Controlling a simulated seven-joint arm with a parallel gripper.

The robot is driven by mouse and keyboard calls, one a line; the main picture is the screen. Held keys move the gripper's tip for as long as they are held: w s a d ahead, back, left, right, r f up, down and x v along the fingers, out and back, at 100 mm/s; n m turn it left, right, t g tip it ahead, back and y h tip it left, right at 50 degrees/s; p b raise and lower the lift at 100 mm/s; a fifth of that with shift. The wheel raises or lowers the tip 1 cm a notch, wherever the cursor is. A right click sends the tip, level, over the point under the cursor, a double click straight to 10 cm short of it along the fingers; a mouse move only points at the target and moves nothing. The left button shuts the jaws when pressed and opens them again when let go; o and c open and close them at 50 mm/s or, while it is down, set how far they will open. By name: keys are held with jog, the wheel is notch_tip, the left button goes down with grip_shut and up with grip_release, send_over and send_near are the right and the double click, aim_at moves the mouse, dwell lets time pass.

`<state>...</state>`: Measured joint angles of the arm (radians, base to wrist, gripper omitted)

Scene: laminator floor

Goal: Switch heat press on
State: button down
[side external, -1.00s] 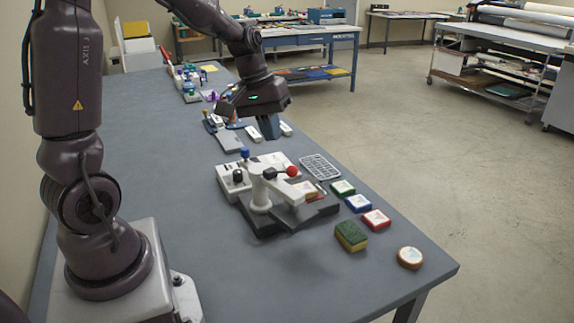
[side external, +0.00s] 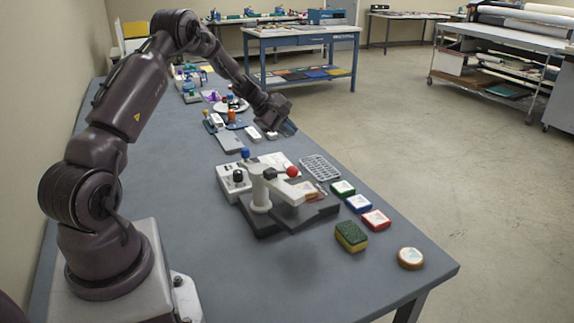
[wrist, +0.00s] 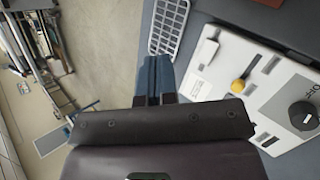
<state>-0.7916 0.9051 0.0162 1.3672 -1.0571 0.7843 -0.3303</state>
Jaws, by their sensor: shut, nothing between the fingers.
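The heat press stands on the table in the side view, with a dark base (side external: 262,228), a pale swing arm and a red ball (side external: 292,171) on its handle. Beside it is a white control box (side external: 228,182) with a black knob (side external: 238,175); a blue knob (side external: 245,153) stands behind. The wrist view shows a white panel (wrist: 268,90) at right, with a yellow knob (wrist: 239,86) and a black knob (wrist: 303,115). My gripper (side external: 290,128) is in the air beyond the press, its blue fingers shut and empty; they also show in the wrist view (wrist: 154,75).
A grey grid tray (side external: 320,167) lies behind the press. Green, blue and red blocks, a sponge (side external: 351,236) and a round piece (side external: 410,257) lie to the right. Several small items crowd the table's far end.

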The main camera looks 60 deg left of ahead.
aim_at(287, 166)
jog(key=shift+a+f, duration=0.2)
jog(key=shift+f, duration=1.25)
jog(key=shift+a+f, duration=0.15)
jog(key=shift+f, duration=1.3)
jog(key=shift+a+f, duration=0.2)
jog(key=shift+f, duration=1.25)
jog(key=shift+f, duration=0.15)
jog(key=shift+a+f, duration=0.1)
jog(key=shift+f, duration=0.15)
jog(key=shift+f, duration=0.35)
jog(key=shift+r, duration=0.1)
jog(key=shift+r, duration=0.7)
jog(key=shift+d+r, duration=0.25)
jog(key=shift+r, duration=1)
jog(key=shift+d+r, duration=0.2)
jog(key=shift+r, duration=1)
